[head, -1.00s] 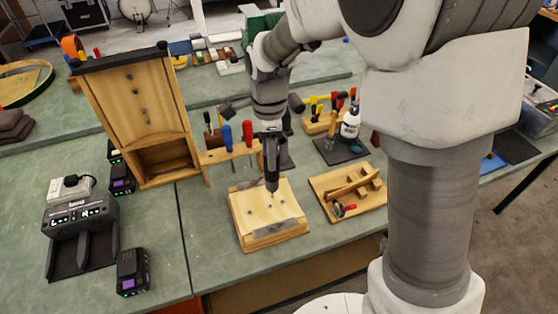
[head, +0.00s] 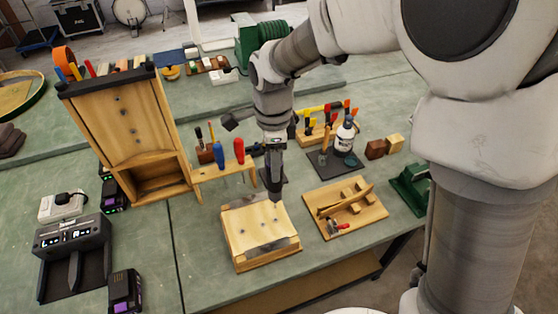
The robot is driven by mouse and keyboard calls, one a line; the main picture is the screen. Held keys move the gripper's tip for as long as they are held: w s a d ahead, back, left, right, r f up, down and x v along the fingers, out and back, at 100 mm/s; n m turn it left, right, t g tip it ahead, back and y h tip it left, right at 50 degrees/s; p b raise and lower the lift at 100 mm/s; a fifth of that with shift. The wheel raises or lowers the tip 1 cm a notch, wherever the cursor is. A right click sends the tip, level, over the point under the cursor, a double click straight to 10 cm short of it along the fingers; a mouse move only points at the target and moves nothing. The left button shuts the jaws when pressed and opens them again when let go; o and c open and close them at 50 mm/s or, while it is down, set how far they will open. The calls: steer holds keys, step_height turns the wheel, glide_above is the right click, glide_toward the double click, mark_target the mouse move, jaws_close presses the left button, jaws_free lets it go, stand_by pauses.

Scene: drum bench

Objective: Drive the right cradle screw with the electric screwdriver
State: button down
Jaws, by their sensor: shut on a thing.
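My gripper (head: 273,138) points down over the bench and is shut on the dark electric screwdriver (head: 274,172). The screwdriver is upright, its lower end over the far right part of a pale wooden block (head: 240,238). I cannot tell whether its tip touches the block. Small dark spots that look like screw heads show on the block's top, but the right screw is not clear behind the tool.
A tall wooden case (head: 125,118) stands left of the block. A tool rack (head: 215,172) is behind it. A wooden tray (head: 372,212) with small parts lies right, a white bottle (head: 345,137) beyond. A charger (head: 75,240) and battery (head: 124,292) are at left.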

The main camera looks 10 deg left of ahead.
steer(key=shift+f+b, duration=1.6)
steer(key=shift+f, duration=0.85)
steer(key=shift+f+b, duration=0.85)
steer(key=shift+b, duration=0.1)
stand_by(1.4)
steer(key=shift+r, duration=0.1)
steer(key=shift+r+p, duration=1.1)
steer(key=shift+r, duration=0.4)
